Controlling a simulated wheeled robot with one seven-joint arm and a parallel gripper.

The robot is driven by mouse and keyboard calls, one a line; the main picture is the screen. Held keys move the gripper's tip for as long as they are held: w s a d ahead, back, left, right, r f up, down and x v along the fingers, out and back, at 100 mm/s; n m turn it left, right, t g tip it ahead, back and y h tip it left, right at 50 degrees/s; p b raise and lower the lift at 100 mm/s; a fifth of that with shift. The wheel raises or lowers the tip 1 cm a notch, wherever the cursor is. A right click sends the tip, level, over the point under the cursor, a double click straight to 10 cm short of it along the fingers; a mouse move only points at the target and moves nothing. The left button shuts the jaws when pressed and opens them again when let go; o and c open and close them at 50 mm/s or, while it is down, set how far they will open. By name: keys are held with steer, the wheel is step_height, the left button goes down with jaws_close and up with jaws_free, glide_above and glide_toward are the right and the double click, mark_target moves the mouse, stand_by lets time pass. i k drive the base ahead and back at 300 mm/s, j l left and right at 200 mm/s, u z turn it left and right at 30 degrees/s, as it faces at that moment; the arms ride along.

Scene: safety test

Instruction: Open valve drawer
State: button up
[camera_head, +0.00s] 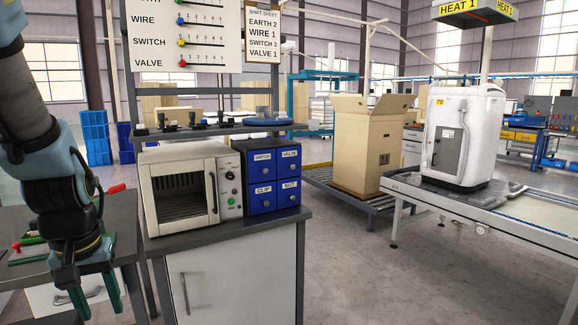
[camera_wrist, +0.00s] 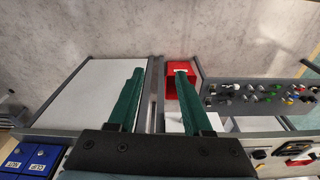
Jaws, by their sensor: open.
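The valve drawer (camera_head: 282,167) is the upper right drawer of a small blue drawer unit on the grey workbench. It carries a white VALVE label and a round knob, and it looks shut. My gripper (camera_head: 95,297) hangs at the lower left in the head view, well left of and below the drawer unit. Its two green fingers are apart with nothing between them, also in the wrist view (camera_wrist: 159,70). In the wrist view, part of the blue drawer unit (camera_wrist: 32,163) shows at the lower left corner; its valve drawer is not visible there.
SWITCH (camera_head: 261,169), CLIP (camera_head: 263,202) and NUT (camera_head: 286,198) drawers adjoin it. A white oven-like box (camera_head: 154,205) stands left of the unit. A shelf (camera_head: 218,129) with parts runs above. The floor in front right is clear. A red bin (camera_wrist: 172,88) lies below my gripper.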

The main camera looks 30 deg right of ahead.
mark_target(288, 159)
steer(key=i+l, duration=0.1)
steer(key=i, duration=0.2)
steer(key=i+l+u, duration=0.15)
steer(key=l, duration=0.25)
steer(key=l+u, duration=0.1)
steer(key=l, duration=0.8)
